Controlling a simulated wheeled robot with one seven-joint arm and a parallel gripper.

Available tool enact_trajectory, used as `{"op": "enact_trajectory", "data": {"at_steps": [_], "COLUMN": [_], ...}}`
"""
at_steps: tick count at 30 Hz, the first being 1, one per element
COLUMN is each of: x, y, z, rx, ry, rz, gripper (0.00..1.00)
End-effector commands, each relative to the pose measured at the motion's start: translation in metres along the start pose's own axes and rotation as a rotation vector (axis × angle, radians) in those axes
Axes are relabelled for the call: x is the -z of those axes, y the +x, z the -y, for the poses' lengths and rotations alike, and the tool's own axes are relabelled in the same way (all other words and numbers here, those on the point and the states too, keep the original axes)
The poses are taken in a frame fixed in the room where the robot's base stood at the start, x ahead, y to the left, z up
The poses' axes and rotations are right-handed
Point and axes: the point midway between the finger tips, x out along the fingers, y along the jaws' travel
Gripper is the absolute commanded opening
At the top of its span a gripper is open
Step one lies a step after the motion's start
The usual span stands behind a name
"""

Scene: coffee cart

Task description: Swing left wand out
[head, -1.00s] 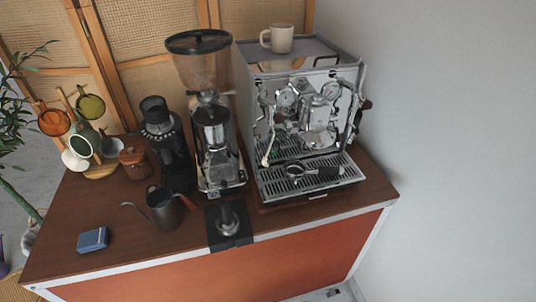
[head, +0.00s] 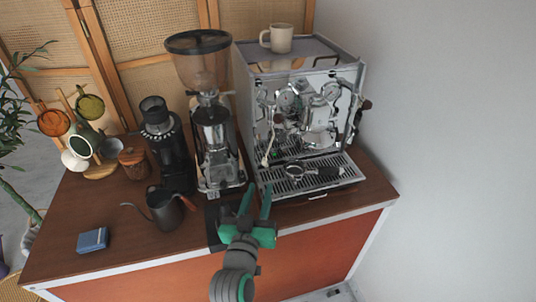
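The espresso machine (head: 297,128) stands at the right end of the cart. Its left wand (head: 268,146) is a thin tube on the left of the machine's front, hanging down to a pale tip above the drip tray (head: 312,184).
A portafilter (head: 318,170) lies on the drip tray. The grinder (head: 213,130) stands close to the machine's left. A black kettle (head: 163,207) and a blue box (head: 92,240) are further left. My gripper partly hides the dark tamping mat (head: 213,218).

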Motion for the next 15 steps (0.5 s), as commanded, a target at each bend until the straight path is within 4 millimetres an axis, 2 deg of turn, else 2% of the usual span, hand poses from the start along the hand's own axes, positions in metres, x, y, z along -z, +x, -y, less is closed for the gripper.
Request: {"op": "enact_trajectory", "data": {"at_steps": [1, 6, 11, 15], "x": [0.013, 0.032, 0.034, 0.035], "y": [0.005, 0.013, 0.021, 0.039], "z": [0.000, -0.001, -0.002, -0.003], "rx": [-0.011, -0.037, -0.042, -0.042], "ry": [0.009, 0.026, 0.028, 0.028], "rz": [-0.009, -0.013, -0.012, -0.013], "gripper": [0.30, 0.30, 0.30, 0.30]}}
